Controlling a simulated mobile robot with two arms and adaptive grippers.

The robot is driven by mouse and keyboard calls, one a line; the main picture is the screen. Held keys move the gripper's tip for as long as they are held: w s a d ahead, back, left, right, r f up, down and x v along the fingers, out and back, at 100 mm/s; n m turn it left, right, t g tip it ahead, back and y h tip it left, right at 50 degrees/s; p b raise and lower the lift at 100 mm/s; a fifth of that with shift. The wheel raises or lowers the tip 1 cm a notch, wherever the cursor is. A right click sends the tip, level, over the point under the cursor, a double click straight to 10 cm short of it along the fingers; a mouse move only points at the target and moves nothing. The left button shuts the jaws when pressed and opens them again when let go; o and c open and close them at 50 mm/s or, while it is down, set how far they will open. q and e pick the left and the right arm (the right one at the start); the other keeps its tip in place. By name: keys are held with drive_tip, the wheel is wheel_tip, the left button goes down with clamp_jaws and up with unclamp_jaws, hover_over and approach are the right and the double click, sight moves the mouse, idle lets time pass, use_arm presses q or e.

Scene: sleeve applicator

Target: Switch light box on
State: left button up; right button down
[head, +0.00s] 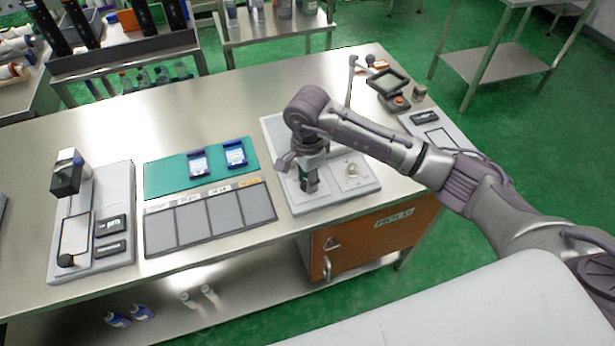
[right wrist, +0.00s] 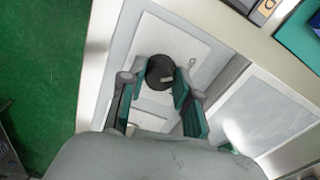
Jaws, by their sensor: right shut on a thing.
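The light box (head: 273,127) appears to be the pale panel at the back of the grey station in the middle of the table, partly hidden by my right arm. In the right wrist view a bright reflection lies on this panel (right wrist: 262,112). My right gripper (head: 309,184) points down over the station's front left part. The right wrist view shows a dark round knob (right wrist: 160,70) on a white plate, between the teal finger pads. The gripper is shut on this knob. I cannot tell whether the light box is lit. My left gripper is not in view.
Left of the station lie a green mat (head: 168,177) with two blue-and-white packs and dark grey labelled pads (head: 160,232). Another device (head: 123,185) stands at far left. A magnifier stand (head: 388,82) is at back right. An orange cabinet (head: 365,243) is below.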

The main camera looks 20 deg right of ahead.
drive_tip(key=m+b, duration=0.2)
drive_tip(key=m, duration=0.1)
drive_tip(key=shift+f, duration=0.1)
drive_tip(key=m+b, duration=0.2)
drive_tip(key=m, duration=0.2)
drive_tip(key=m+b, duration=0.1)
drive_tip(key=m, duration=0.2)
drive_tip(key=shift+m+b, duration=0.3)
drive_tip(key=shift+b, duration=0.1)
drive_tip(key=shift+m+b, duration=0.6)
drive_tip(key=shift+m, duration=1.1)
drive_tip(key=shift+w, duration=0.1)
drive_tip(key=c, duration=0.8)
unclamp_jaws()
